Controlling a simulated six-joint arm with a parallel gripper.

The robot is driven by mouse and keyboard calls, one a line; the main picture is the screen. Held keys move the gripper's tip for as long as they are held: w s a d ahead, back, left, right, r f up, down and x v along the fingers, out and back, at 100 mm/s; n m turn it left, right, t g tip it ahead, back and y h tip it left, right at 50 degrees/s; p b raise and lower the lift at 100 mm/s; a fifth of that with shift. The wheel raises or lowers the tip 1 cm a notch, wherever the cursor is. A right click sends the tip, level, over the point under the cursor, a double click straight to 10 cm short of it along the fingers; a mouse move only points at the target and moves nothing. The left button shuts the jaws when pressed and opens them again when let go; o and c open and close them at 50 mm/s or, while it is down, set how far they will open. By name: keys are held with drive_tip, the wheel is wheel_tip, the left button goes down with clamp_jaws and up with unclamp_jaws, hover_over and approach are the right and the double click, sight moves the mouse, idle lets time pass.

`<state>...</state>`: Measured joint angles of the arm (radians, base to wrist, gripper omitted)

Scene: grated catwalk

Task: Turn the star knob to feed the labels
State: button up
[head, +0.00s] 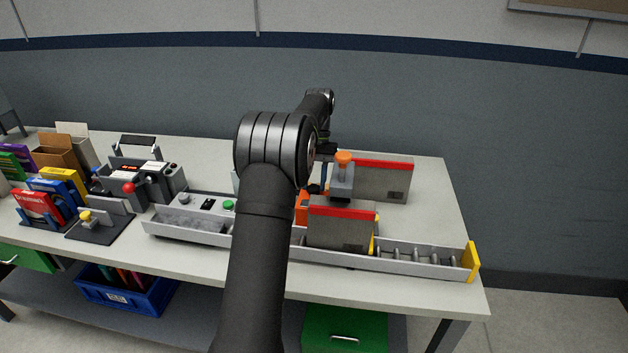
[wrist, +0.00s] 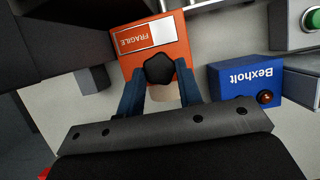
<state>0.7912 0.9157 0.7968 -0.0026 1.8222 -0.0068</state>
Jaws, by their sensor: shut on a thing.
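The black star knob (wrist: 160,70) shows in the wrist view between the two blue fingers of my gripper (wrist: 160,78), which is shut on it. Behind the knob is an orange surface (wrist: 127,52) with a white patch marked FRAGILE. In the head view my gripper (head: 315,188) is mostly behind my own arm, beside the orange thing (head: 302,208); the knob is hidden there. The knob's turn angle cannot be told.
A blue Bexholt box (wrist: 245,82) lies to the right in the wrist view. A grey machine with red-topped side plates (head: 385,180) and an orange knob (head: 344,157) stands close to my gripper. A roller conveyor (head: 405,258) runs along the front. The table's right end (head: 440,210) is clear.

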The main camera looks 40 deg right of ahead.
idle(0.3)
drive_tip(key=o, duration=1)
drive_tip(key=shift+c, duration=0.2)
